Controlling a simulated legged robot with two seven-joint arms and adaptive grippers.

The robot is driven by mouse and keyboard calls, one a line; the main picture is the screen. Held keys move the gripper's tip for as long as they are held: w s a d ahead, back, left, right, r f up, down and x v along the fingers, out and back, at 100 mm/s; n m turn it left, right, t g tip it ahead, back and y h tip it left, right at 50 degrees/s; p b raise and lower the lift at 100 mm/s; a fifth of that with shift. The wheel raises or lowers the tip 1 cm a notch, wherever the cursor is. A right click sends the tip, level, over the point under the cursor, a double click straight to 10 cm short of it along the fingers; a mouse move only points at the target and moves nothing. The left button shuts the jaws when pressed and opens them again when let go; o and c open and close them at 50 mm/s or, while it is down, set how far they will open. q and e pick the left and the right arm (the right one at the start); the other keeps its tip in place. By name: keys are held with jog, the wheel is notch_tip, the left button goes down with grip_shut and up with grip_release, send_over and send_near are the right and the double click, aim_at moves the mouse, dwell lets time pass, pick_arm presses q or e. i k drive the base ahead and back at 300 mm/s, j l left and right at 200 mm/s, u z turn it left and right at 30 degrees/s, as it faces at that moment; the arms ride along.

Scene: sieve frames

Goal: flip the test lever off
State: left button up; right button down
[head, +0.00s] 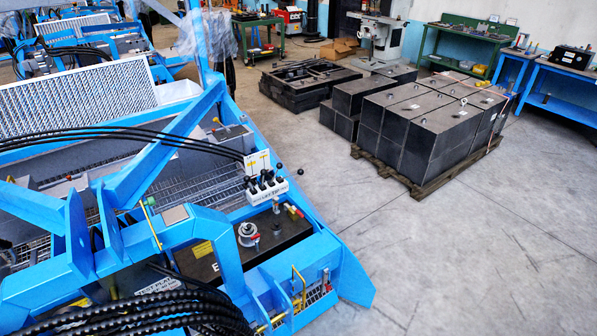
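A white lever block (268,190) sits on the blue machine, left of the picture's middle. Several short levers with black knobs (264,178) stand up from it, and one longer lever with a black knob (279,168) stands at its back right. A white label plate (257,162) is behind them. The block's lettering is too small to read, so I cannot tell which lever is the test lever or how it is set. Neither of my grippers is in view.
The blue machine frame (215,255) fills the left side, with black hoses (150,310) in front. A dark tank (255,243) with a round cap lies before the levers. Black blocks on a wooden pallet (425,180) stand at right. Grey floor (480,260) is clear at front right.

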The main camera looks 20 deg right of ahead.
aim_at(300, 172)
jog(key=i+l+u, duration=0.2)
jog(key=l+u, duration=0.15)
jog(key=l, duration=0.4)
jog(key=i+l+u, duration=0.15)
jog(key=l+u, duration=0.2)
jog(key=l, duration=0.5)
jog(key=l+u, duration=0.35)
jog(key=l, duration=0.45)
